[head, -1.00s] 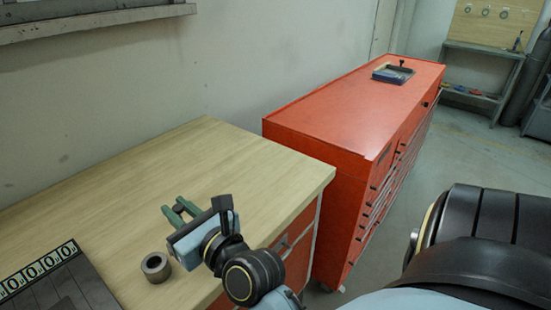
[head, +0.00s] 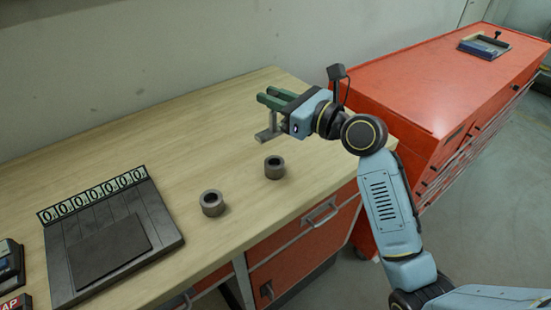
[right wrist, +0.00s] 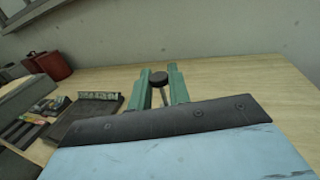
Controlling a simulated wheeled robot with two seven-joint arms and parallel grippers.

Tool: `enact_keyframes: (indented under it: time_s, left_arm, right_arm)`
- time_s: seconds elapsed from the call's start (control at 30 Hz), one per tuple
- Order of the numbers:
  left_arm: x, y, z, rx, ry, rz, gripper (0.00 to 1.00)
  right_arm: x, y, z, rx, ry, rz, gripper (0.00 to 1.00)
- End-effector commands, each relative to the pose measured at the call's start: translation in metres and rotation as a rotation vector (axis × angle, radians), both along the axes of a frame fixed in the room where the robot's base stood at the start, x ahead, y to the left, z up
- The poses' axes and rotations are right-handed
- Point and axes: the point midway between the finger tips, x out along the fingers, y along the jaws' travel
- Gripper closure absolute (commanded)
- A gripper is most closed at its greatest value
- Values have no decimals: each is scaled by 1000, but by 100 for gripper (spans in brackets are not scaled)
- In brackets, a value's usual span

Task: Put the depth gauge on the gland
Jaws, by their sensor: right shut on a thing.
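My right gripper (head: 268,96) is over the wooden bench, its green fingers pointing left. It is shut on a small grey T-shaped tool, which looks like the depth gauge (head: 267,134); its crossbar hangs below the fingers, clear of the bench top as far as I can tell. In the right wrist view a dark round end of the held tool (right wrist: 158,78) shows between the fingers. Two short grey hollow cylinders, one nearer the gripper (head: 275,168) and one further left (head: 212,204), stand on the bench. I cannot tell whether either is the gland. My left gripper is out of view.
A dark tray with a row of number labels (head: 160,218) lies on the bench at left. Dark boxes (head: 10,265) sit at the left edge. A red tool cabinet (head: 420,90) with a small tray (head: 485,46) stands at right. The bench's back middle (head: 190,130) is clear.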

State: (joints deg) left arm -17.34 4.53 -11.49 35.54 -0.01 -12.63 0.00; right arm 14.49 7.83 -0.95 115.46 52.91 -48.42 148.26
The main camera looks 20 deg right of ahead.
Motion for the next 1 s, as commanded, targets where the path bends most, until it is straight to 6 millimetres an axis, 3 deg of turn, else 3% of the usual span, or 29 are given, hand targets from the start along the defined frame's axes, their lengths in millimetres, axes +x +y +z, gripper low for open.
enact_keyframes:
  time_s: [0.13, 0.73, 1.0]
  left_arm:
    - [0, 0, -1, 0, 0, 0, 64]
    - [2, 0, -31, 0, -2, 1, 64]
    - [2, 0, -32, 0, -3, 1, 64]
  right_arm:
    - [6, -3, 3, 0, 1, 42, 100]
    - [6, -3, -84, 4, 3, 44, 100]
    - [6, -3, -90, 3, 0, 44, 100]
